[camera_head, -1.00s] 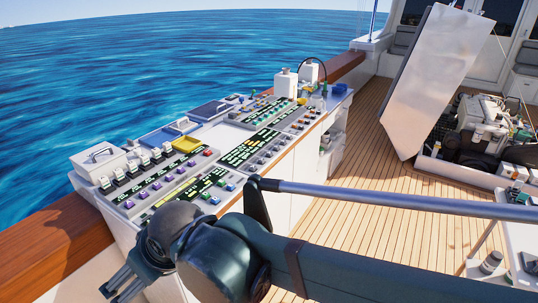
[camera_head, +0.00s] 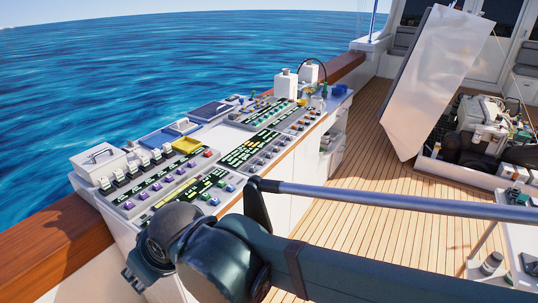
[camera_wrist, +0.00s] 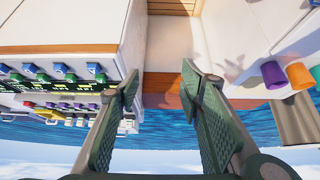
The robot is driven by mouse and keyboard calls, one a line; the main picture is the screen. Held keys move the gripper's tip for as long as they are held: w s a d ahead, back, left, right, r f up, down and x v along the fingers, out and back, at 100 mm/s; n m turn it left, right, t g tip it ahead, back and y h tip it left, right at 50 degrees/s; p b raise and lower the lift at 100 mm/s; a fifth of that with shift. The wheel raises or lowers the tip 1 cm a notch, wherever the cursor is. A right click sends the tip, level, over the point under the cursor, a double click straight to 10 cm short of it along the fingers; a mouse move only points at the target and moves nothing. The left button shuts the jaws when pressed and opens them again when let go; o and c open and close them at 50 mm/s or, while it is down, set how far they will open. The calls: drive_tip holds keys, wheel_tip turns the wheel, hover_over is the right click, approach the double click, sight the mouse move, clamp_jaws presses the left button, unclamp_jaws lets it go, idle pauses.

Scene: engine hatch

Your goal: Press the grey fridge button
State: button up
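The control panel (camera_head: 205,170) runs along the boat's side in the head view, with rows of coloured buttons and dark label strips. Small grey buttons (camera_head: 262,157) sit among others on its farther section; the labels are too small to tell which is the fridge button. My gripper (camera_head: 136,281) is at the panel's near end, mostly hidden behind my wrist. In the wrist view, my gripper (camera_wrist: 160,78) is open and empty, its two fingers wide apart. Blue and green buttons (camera_wrist: 45,73) lie to the left of the fingers there, apart from them.
A wooden rail (camera_head: 55,245) borders the panel on the sea side. A yellow tray (camera_head: 187,145) and white bottles (camera_head: 286,84) stand on the console. Purple and orange cups (camera_wrist: 299,77) show at the right in the wrist view.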

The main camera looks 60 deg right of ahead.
clamp_jaws()
idle(1.2)
